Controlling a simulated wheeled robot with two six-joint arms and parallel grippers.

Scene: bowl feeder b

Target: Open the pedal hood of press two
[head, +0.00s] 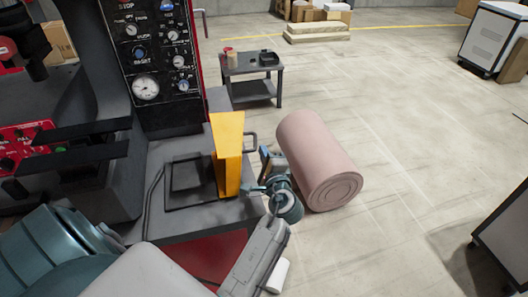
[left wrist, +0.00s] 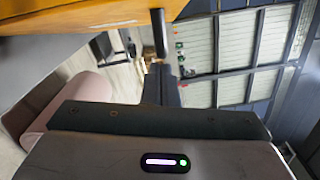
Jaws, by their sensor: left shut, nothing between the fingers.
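The yellow pedal hood (head: 228,158) stands upright on the press's grey base, beside a black rectangular frame (head: 172,196). A dark bar handle (head: 251,143) sticks out from the hood's right side. My left gripper (head: 264,160) is just right of the hood, slightly below the handle in the picture, and is shut and empty. In the left wrist view the hood (left wrist: 90,16) fills the top left, and the handle (left wrist: 160,34) hangs down just above my shut fingertips (left wrist: 160,72), apart from them. My right gripper is not in view.
The press panel with gauges (head: 150,60) rises behind the base. A pink foam roll (head: 318,160) lies on the floor right of my gripper. A small grey table (head: 252,72) stands beyond. A cabinet (head: 505,240) is at the lower right. The floor between is clear.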

